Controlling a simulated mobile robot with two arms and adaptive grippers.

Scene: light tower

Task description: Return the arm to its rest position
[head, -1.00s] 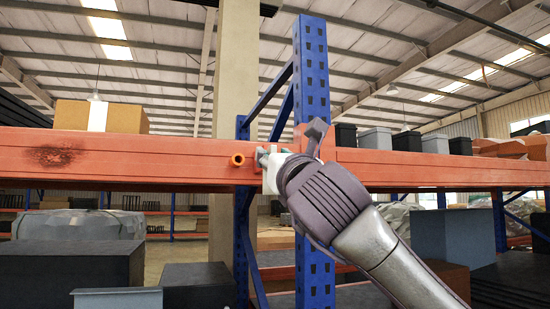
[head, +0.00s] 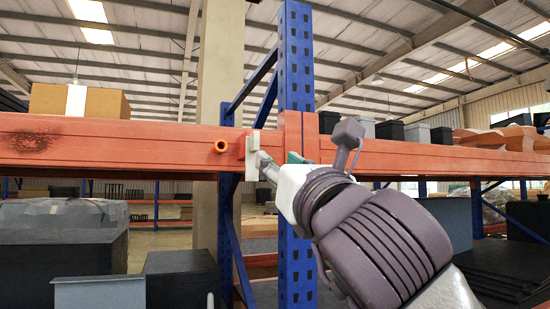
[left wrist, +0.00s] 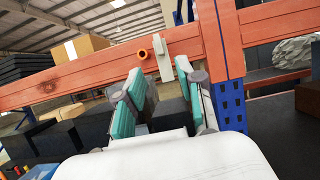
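My left gripper (head: 275,166) is in front of the orange beam in the head view, with its grey ribbed wrist nearer the camera at lower right. In the left wrist view the left gripper (left wrist: 158,98) has its two teal-padded fingers apart, with no object held between them. A pale lever-like plate (head: 252,153) is on the beam beside the fingertips in the head view. The left wrist view shows the plate (left wrist: 162,59) beyond the fingers, apart from them. An orange ring (head: 221,146) sits just left of the plate. My right gripper is not in view.
The orange beam (head: 110,150) crosses the view, joined to a blue upright (head: 296,80). A cardboard box (head: 55,99) and several dark and grey boxes stand on it. Below are dark boxes (head: 65,255) at left and dark stacked sheets (head: 505,262) at right.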

